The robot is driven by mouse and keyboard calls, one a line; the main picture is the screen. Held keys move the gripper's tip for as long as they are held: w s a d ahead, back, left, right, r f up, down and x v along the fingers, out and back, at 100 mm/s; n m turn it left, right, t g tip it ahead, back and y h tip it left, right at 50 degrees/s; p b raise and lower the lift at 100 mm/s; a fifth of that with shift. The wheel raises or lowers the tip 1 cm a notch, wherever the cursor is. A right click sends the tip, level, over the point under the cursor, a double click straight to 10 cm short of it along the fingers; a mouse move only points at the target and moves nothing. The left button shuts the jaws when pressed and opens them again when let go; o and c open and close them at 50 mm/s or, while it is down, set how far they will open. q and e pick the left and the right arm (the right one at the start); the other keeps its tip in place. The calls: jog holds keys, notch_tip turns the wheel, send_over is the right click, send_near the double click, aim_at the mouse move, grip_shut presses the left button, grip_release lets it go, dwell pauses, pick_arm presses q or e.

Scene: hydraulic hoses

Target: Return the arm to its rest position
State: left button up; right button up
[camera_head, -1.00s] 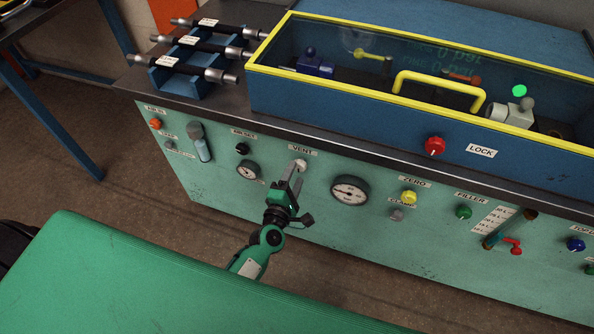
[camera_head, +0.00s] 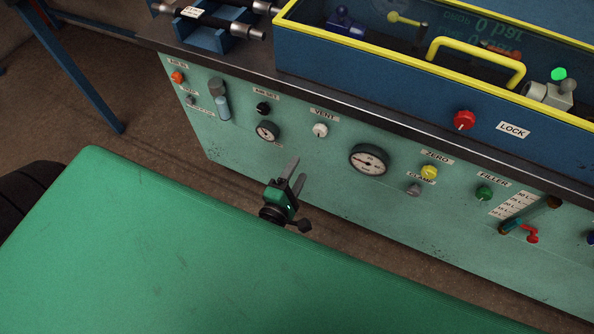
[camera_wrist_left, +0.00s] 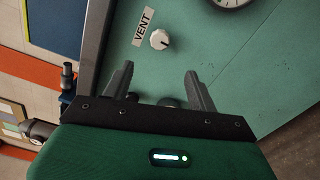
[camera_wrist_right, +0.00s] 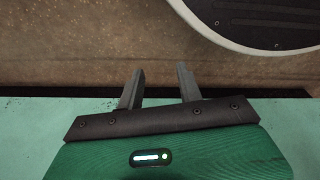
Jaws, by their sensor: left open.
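My left gripper (camera_head: 292,180) is in the head view, in front of the green panel and below the white VENT knob (camera_head: 320,130). Its two fingers are apart with nothing between them. In the left wrist view, the open fingers (camera_wrist_left: 159,88) point toward the panel, and the VENT knob (camera_wrist_left: 159,39) stands clear of them. My right gripper is outside the head view. In the right wrist view, its fingers (camera_wrist_right: 159,85) are apart and empty over the brown floor.
The bench carries a blue box with a yellow-edged cover (camera_head: 400,53) and a hose rack (camera_head: 215,38). Brown floor (camera_head: 150,110) is free at left.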

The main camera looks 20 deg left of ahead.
jog(key=shift+s+f, duration=0.15)
pick_arm(q)
jog(key=s+f+m+g+h+p, duration=0.1)
jog(key=s+f+m+g+p, duration=0.4)
jog(key=f, duration=0.9)
jog(key=s+f+m+g+h+p, duration=0.1)
jog(key=s+f+m+g, duration=0.4)
jog(key=f+m, duration=0.6)
jog(key=s+a+f+m+g+y+p, duration=0.1)
jog(key=s+a+f+m+g, duration=0.1)
jog(key=s, duration=0.6)
jog(key=s+a+f+m+g+p, duration=0.2)
jog(key=s+a+f, duration=0.2)
jog(key=s+f, duration=0.3)
jog(key=s+a+f+m+g+y+p, duration=0.1)
jog(key=s+a+f+m+g, duration=0.2)
jog(key=s, duration=0.7)
jog(key=shift+a+f+y+p, duration=0.15)
jog(key=shift+f+y+p, duration=0.15)
jog(key=shift+f, duration=0.65)
pick_arm(e)
jog(key=s+d+f, duration=0.2)
jog(key=s, duration=0.6)
jog(key=s+d+f+g, duration=0.1)
jog(key=s+d+f, duration=0.1)
jog(key=s, duration=0.6)
jog(key=shift+s+f, duration=0.3)
jog(key=shift+f, duration=0.2)
